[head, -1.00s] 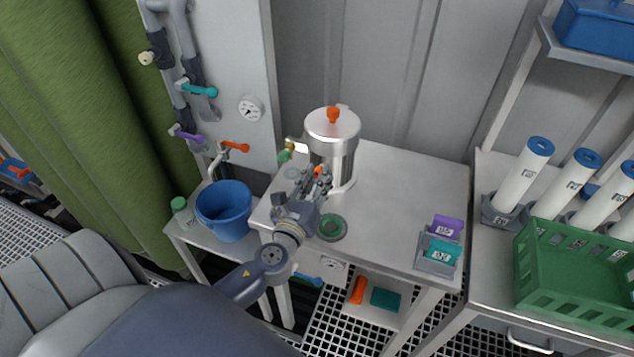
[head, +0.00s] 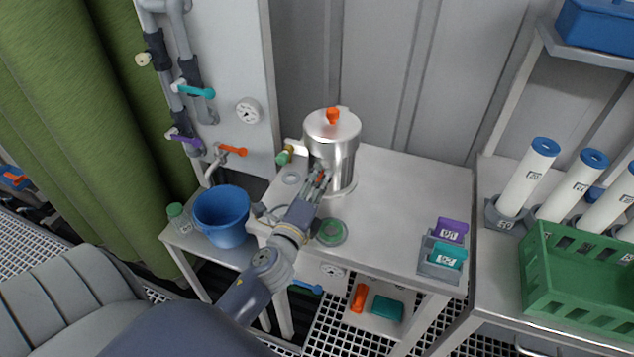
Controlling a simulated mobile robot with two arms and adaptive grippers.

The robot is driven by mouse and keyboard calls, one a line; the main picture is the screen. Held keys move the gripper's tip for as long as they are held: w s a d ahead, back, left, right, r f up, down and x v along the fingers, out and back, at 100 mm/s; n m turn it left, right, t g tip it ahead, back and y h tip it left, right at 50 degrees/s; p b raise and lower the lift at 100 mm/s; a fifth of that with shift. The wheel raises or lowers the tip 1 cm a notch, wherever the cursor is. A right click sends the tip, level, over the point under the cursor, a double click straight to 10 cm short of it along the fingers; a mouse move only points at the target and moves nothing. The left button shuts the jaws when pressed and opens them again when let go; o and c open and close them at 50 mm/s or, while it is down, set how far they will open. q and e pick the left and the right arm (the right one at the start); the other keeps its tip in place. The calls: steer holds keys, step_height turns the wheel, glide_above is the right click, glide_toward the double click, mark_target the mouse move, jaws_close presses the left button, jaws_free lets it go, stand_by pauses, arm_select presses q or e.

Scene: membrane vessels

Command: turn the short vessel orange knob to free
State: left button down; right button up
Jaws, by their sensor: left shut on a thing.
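The short vessel (head: 323,148) is a shiny steel cylinder standing upright on the bench, with an orange knob (head: 333,117) on its lid. My left gripper (head: 321,174) is at the vessel's lower front, well below the lid knob. Its fingers are shut on a small orange part (head: 320,179), which looks like a knob low on the vessel's front. The fingers hide most of this part, so its turn position cannot be read. My right gripper is not in view.
A green ring (head: 331,232) lies near the bench's front edge, right beside my left wrist. A green-handled fitting (head: 284,156) is left of the vessel. A blue bucket (head: 222,216) stands lower left. The bench (head: 400,195) is clear right of the vessel, up to the purple and teal boxes (head: 448,245).

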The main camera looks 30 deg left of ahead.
arm_select(q)
steer(key=shift+n, duration=0.9)
steer(key=c, duration=1.3)
jaws_free()
steer(key=shift+s, duration=0.2)
steer(key=shift+v, duration=3.6)
